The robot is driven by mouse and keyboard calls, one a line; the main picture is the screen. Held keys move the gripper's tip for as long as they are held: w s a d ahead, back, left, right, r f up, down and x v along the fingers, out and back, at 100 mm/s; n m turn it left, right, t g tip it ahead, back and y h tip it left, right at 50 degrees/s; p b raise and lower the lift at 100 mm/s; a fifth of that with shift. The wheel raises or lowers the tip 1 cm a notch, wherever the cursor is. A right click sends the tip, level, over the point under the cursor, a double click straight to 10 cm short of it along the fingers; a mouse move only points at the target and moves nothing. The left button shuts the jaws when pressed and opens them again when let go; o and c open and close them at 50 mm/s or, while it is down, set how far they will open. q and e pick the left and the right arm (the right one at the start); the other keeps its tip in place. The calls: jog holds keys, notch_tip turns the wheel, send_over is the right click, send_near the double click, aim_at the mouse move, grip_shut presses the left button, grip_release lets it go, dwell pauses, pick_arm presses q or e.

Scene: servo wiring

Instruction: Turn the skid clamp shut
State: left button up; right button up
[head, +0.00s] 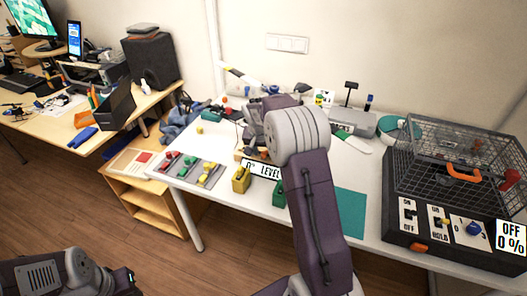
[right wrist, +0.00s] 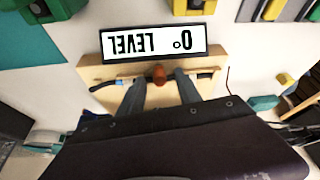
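A red-brown knob (right wrist: 158,73) sits at the middle of a thin dark bar on a pale wooden block (right wrist: 218,66), in the right wrist view. I take it for the skid clamp; whether it is turned shut I cannot tell. A sign reading 0° LEVEL (right wrist: 155,41) stands along the block's edge, upside down here. It also shows in the head view (head: 262,170). My right gripper (right wrist: 160,84) is open, its two grey fingers apart on either side of the knob, which shows between the tips. Contact is unclear. In the head view my right arm hides most of this. My left gripper is out of view.
A grey tray (head: 187,169) with red, green and yellow parts lies left of the block. A yellow block (head: 241,179) and a green block (head: 279,194) stand in front. A teal mat (head: 350,212) lies right of my arm. A wire cage (head: 465,160) on a dark switch box fills the right side.

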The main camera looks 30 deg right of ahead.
jog(key=p+v, duration=0.1)
jog(key=v, duration=0.8)
jog(key=s+a+r+n+p, duration=0.1)
jog(key=s+a+r+p, duration=0.4)
jog(key=a+r+p, duration=0.1)
jog(key=s+a+f+n+g+y+p, duration=0.1)
jog(key=s+a+f+n, duration=0.2)
jog(key=s, duration=0.6)
jog(key=s+a+f+n+g+y+p, duration=0.1)
jog(key=s+a+f+n+y+p, duration=0.1)
jog(key=s, duration=0.7)
notch_tip(320, 180, down, 4)
jog(key=shift+a+r+n, duration=0.2)
jog(key=shift+a+n, duration=0.6)
jog(key=shift+a, duration=0.25)
